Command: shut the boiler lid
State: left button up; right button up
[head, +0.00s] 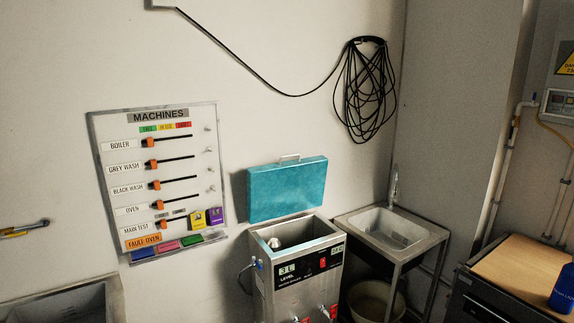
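The boiler (292,292) is a steel box on the floor in the lower middle of the head view, with a dark front panel, a "3 L LEVEL" label and red-marked taps low down. Its top is open, and a rounded metal part shows inside. The boiler lid (287,190) is a flat teal panel with a small metal handle (289,157) on its upper edge. It stands up behind the opening, near the wall. Neither of my grippers is in view.
A steel sink (388,229) on a frame stands close to the boiler's right, with a bucket (374,300) under it. A wooden-topped cabinet (526,272) is at the far right. Another metal basin (66,303) is at lower left. A coiled black cable (365,95) hangs above.

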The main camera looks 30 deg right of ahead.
aim_at(280, 189)
jog(key=i+l, duration=0.3)
jog(key=l, duration=0.15)
jog(key=i+l, duration=0.3)
jog(key=l, duration=0.15)
jog(key=i+l, duration=0.35)
jog(key=l, duration=0.15)
